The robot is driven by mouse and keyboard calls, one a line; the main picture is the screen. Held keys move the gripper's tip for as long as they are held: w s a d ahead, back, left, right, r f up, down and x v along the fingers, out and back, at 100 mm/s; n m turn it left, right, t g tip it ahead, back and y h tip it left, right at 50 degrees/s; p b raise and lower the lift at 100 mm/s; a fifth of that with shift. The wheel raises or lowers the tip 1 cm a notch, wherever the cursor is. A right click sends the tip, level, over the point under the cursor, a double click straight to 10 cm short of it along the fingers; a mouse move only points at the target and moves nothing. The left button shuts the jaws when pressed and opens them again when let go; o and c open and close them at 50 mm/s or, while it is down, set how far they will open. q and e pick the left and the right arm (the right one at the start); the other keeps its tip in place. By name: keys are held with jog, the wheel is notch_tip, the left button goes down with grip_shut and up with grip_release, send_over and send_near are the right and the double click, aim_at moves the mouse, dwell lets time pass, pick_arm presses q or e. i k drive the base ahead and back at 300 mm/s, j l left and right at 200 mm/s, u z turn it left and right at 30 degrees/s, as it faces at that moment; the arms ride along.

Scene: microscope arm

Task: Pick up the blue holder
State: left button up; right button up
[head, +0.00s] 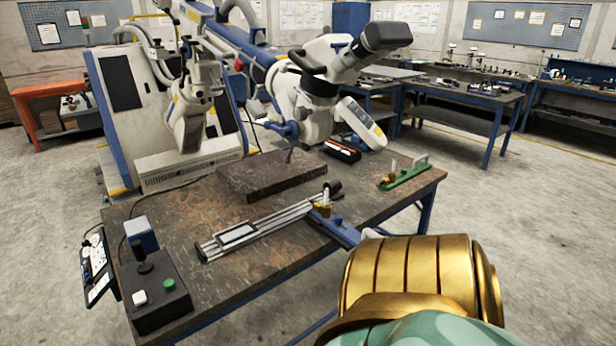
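The blue holder (343,233) lies near the front right edge of the dark worktable (185,222), by the right end of a metal rail (262,229). It is a long, narrow blue piece with a small yellow upright part at its far left end. A pale part shows at its near right end, close to my gold and mint arm; I cannot tell whether it is the holder's handle. My arm covers the lower right of the view and may hide part of that end. Neither of my grippers can be made out.
A green holder (404,176) lies at the table's right end. A dark raised slab (272,174) stands under the microscope (318,90). A control box with a joystick (157,290) sits at the front left. Open floor lies right of the table.

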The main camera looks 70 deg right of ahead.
aim_at(325, 216)
jog(key=z, duration=2.5)
